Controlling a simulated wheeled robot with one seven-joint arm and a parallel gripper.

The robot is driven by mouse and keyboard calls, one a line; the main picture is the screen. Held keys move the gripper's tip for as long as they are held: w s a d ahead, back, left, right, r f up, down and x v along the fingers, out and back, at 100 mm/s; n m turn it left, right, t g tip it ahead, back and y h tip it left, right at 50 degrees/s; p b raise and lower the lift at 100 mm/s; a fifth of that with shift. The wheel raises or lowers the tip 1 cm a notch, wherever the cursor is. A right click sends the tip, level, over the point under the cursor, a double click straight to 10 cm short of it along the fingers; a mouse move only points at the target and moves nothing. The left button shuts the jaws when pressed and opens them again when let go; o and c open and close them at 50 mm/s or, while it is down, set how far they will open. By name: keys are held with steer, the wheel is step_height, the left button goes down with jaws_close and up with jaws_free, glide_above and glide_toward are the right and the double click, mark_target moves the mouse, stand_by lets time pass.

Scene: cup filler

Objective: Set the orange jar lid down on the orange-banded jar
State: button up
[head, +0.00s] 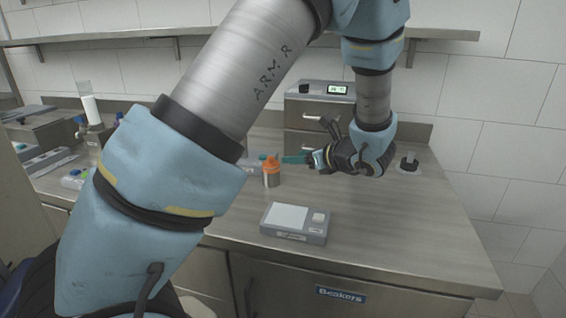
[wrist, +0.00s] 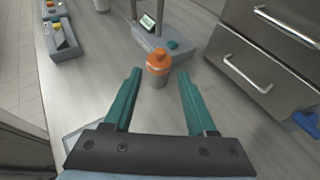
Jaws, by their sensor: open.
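The orange-banded jar (head: 271,180) is a small grey jar standing upright on the bench. The orange jar lid (head: 271,161), with a small knob, sits on top of it. In the wrist view the jar (wrist: 157,77) and the lid (wrist: 158,55) are near the middle, and the lid looks level on the jar. My gripper (head: 293,159) is just to the right of the jar in the head view. In the wrist view my gripper (wrist: 159,73) is open, its teal fingers on either side of the jar with a gap each side. It holds nothing.
A scale (head: 287,217) lies on the bench in front of the jar. A grey instrument with a display (head: 320,100) stands at the back. A black-knobbed item (head: 408,163) is at the right. Bottles and devices crowd the left. The right front bench is clear.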

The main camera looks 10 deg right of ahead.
steer(key=s+a+n+g+h, duration=0.3)
steer(key=s+a+n+g, duration=0.2)
steer(key=a+n, duration=0.8)
steer(key=s+a+f+n+g+h, duration=0.1)
steer(key=s+a+n+g+h, duration=0.2)
steer(key=a+n, duration=1)
steer(key=shift+s+a+n+g, duration=0.3)
steer(key=shift+s+n+g, duration=1.1)
steer(key=shift+s+n, duration=0.65)
steer(key=shift+f, duration=0.1)
